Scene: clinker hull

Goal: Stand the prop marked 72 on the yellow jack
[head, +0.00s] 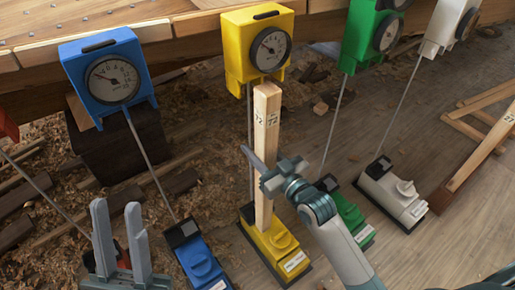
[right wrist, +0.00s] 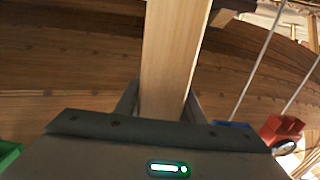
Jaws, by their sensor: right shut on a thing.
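The prop marked 72 (head: 266,125) is a pale wooden post, close to upright in the head view. Its lower end is at the yellow jack (head: 268,241), over its top; I cannot tell whether it touches. Its upper end is in front of the lower edge of the yellow gauge box (head: 235,50). My right gripper (head: 264,175) is shut around the prop below its middle. In the right wrist view the prop (right wrist: 170,50) rises between the fingers. My left gripper (head: 118,208) is open and empty at the lower left, its two fingers apart.
A blue jack (head: 201,262) stands left of the yellow one, a green jack (head: 350,212) and a white jack (head: 393,193) right. Blue (head: 75,72), green (head: 358,35) and white (head: 440,25) gauge boxes hang along the hull. A wooden frame (head: 482,150) lies at right.

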